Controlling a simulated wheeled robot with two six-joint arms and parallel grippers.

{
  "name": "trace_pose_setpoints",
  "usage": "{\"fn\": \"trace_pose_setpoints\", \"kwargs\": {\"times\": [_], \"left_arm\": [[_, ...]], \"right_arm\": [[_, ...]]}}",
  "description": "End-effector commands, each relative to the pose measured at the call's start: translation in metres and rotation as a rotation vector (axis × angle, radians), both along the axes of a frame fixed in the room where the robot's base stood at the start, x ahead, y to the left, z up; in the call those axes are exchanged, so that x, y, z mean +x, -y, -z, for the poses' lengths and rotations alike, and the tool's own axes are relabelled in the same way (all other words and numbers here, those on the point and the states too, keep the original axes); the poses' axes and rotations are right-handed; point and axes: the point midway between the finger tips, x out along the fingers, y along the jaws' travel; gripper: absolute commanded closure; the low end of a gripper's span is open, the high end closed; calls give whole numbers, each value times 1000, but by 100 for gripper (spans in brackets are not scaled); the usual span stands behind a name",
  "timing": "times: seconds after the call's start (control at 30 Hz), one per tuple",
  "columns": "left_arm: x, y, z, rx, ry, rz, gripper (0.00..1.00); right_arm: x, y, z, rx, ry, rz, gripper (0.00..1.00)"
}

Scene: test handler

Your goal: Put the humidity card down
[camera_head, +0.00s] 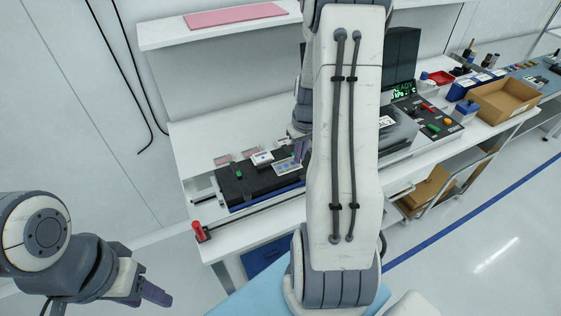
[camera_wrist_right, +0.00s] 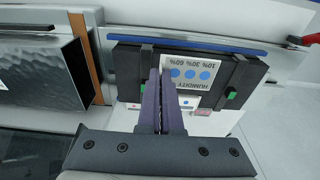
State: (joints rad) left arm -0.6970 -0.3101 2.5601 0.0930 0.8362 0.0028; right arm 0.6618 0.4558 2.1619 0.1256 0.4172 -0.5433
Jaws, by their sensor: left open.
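The white humidity card (camera_wrist_right: 195,72) has blue dots and 10%, 30%, 60% print, upside down in the right wrist view. My right gripper (camera_wrist_right: 160,75) has its two purple fingers close together at the card's left edge, shut on it; the fingers hide that edge. The card is over the black tray (camera_wrist_right: 131,62); I cannot tell whether it touches it. In the head view the card (camera_head: 287,166) shows near the tray's right part, beside my right gripper (camera_head: 301,150), partly hidden by my right arm. My left gripper (camera_head: 155,293) is open and empty, low at the left, away from the bench.
Small cards and a white part (camera_head: 262,158) lie on and behind the tray. A red-topped handle (camera_head: 199,231) stands at the bench's front left corner. A control box (camera_head: 430,118), a display and a cardboard box (camera_head: 503,100) are at the right. A shelf (camera_head: 160,36) hangs above.

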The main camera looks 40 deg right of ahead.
Motion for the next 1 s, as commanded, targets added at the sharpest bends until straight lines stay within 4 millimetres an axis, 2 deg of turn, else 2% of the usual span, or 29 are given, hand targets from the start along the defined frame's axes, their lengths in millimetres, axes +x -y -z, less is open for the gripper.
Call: {"fn": "trace_pose_setpoints", "kwargs": {"times": [0.1,0.3,0.43,0.7,1.0], "left_arm": [[0,0,-14,0,0,0,50],[0,0,-21,0,0,2,50],[0,0,-25,0,0,3,50],[0,0,-35,0,0,5,50],[0,0,-33,0,0,5,50]], "right_arm": [[24,-12,13,2,-5,-5,100],[46,-20,29,0,-1,1,100],[47,-21,38,2,-3,4,100],[47,-20,70,1,-1,5,100],[47,-19,73,0,1,6,100]]}}
